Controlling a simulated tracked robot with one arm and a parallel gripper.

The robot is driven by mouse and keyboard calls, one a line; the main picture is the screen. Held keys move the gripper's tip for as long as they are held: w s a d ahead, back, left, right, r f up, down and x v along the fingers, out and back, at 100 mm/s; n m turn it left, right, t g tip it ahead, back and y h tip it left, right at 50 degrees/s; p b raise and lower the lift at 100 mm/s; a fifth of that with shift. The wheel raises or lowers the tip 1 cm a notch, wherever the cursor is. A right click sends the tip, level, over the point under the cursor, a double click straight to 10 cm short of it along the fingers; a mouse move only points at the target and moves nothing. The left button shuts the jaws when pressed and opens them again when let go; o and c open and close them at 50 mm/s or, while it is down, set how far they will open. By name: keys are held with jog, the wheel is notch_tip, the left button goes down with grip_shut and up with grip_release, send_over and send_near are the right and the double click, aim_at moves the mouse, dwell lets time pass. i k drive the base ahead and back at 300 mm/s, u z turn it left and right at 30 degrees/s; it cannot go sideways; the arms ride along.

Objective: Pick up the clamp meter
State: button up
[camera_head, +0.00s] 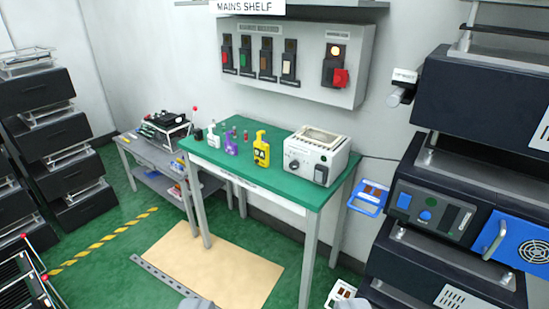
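A yellow hand-held tool with dark markings (261,151) stands upright on the green-topped table (225,165), left of a white boxy device. It looks like the clamp meter, but it is small in view and I cannot be sure. A purple tool (231,144) and a white bottle-like item (212,137) stand to its left. My gripper (272,304) shows only as two grey fingertips at the bottom edge, wide apart with nothing visible between them. It is far in front of the table and touches nothing that I can see.
The white device (318,158) fills the table's right end. A switch panel (290,60) hangs on the wall above. Dark equipment racks (470,165) stand close on the right, drawers (50,130) on the left.

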aim_at(262, 150)
jog(key=u, duration=0.15)
jog(key=i, duration=0.95)
jog(key=z, duration=0.05)
jog(key=k, duration=0.65)
jog(key=u, duration=0.3)
jog(key=i, duration=1.1)
jog(key=z, duration=0.4)
jog(key=i, duration=0.95)
jog(key=z, duration=0.55)
